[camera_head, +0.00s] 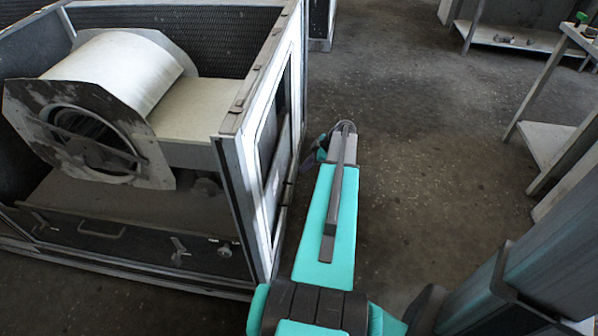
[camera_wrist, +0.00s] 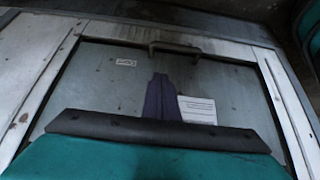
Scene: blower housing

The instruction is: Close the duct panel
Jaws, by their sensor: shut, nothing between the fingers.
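The duct panel (camera_wrist: 110,85) is a flat grey sheet inside a pale metal frame in the wrist view. It has a dark bar handle (camera_wrist: 174,47) along its top edge and two white labels. In the head view this panel (camera_head: 277,168) shows only as a thin, steep strip in the housing's right side. I cannot tell whether it sits flush in its frame. My gripper (camera_wrist: 160,80) is shut and empty, with its dark purple fingers pointing at the panel below the handle. I cannot tell whether they touch it. In the head view my arm partly hides the gripper.
The blower housing (camera_head: 235,120) stands at left, open at the top and front, with a pale drum (camera_head: 122,65) inside. A dark front strip (camera_head: 140,242) has a handle and latches. Open floor (camera_head: 430,150) lies right of my arm; a bench (camera_head: 540,145) stands at far right.

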